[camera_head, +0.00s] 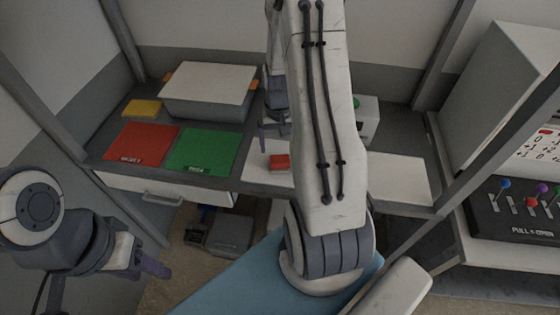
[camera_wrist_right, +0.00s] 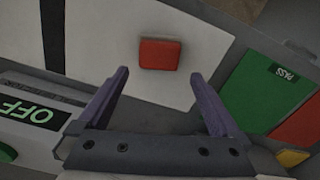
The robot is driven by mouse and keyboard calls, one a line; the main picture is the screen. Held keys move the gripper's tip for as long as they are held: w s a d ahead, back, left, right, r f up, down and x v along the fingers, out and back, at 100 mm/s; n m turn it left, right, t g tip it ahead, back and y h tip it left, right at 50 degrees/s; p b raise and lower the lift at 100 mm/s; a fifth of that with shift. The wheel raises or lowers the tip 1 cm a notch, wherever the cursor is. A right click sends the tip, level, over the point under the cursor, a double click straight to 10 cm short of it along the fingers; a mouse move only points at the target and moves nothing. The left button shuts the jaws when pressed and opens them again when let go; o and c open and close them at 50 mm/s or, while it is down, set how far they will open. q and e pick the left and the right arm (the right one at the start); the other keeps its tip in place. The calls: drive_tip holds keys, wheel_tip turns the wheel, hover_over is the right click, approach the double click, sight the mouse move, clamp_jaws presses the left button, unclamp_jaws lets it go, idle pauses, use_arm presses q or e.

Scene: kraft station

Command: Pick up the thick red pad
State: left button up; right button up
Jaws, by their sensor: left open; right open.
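The thick red pad (camera_head: 279,162) lies on a white sheet on the bench, partly hidden behind my right arm in the head view. In the right wrist view the red pad (camera_wrist_right: 159,54) lies flat on the white surface, ahead of and between the fingertips. My right gripper (camera_wrist_right: 160,85) is open and empty, with a finger on each side of the view and the pad apart from both. In the head view the right gripper (camera_head: 272,135) is partly hidden by its own arm. My left gripper (camera_head: 150,262) is out at the lower left, away from the bench and the pad.
A red mat (camera_head: 142,143) and a green mat (camera_head: 204,151) lie left of the pad. A grey box (camera_head: 210,92) and a yellow pad (camera_head: 142,108) stand behind them. A device with an OFF label (camera_wrist_right: 35,112) is near the right gripper. A lever panel (camera_head: 515,210) is at far right.

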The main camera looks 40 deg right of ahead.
sight(280, 157)
drive_tip(key=f, duration=0.1)
drive_tip(key=f+p, duration=0.1)
drive_tip(key=f, duration=0.1)
drive_tip(key=f+p, duration=0.1)
drive_tip(key=f, duration=0.1)
drive_tip(key=shift+s+a+f, duration=0.1)
drive_tip(key=shift+s, duration=0.2)
drive_tip(key=shift+f, duration=0.45)
drive_tip(key=c, duration=1.1)
drive_tip(key=shift+r, duration=0.1)
drive_tip(key=shift+w+r+b, duration=0.1)
drive_tip(key=shift+r+b, duration=0.3)
drive_tip(key=shift+r, duration=0.4)
drive_tip(key=r, duration=0.1)
drive_tip(key=r+b, duration=0.1)
drive_tip(key=shift+s+d+r, duration=0.3)
drive_tip(key=s+d+r+b, duration=0.2)
drive_tip(key=s+d+r, duration=0.3)
drive_tip(key=s, duration=0.4)
drive_tip(key=shift+s+r, duration=0.4)
drive_tip(key=shift+r, duration=0.45)
